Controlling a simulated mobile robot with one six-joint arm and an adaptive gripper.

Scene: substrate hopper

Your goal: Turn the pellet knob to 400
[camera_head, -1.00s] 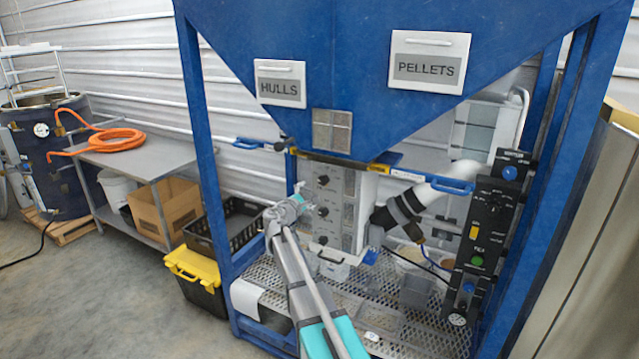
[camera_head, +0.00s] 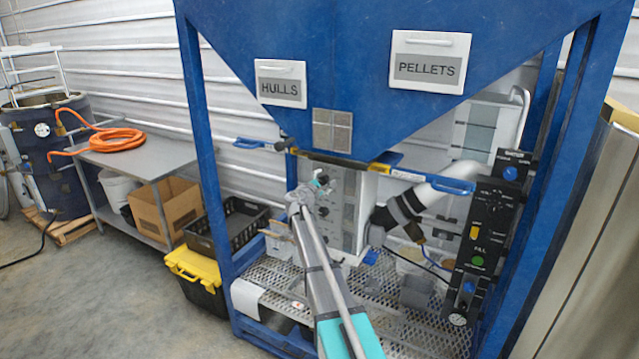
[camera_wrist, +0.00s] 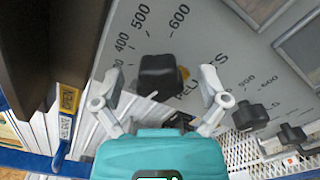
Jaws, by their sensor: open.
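The pellet knob (camera_wrist: 162,76) is a black knob on a grey panel (camera_wrist: 215,45) printed with 400, 500, 600 and a partly hidden PELLETS label. My gripper (camera_wrist: 160,90) is open, with one finger on each side of the knob and visible gaps to both. A small orange patch shows at the knob's right side; I cannot tell which number the knob points to. In the head view my gripper (camera_head: 318,184) is at the top of the knob panel (camera_head: 347,220) and hides the top knob.
Two more black knobs (camera_wrist: 250,115) (camera_wrist: 292,133) sit on the same panel. A blue bar with a yellow label (camera_wrist: 68,100) is at the left in the wrist view. The blue hopper frame (camera_head: 212,150) surrounds the panel. A control box (camera_head: 490,225) hangs at the right.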

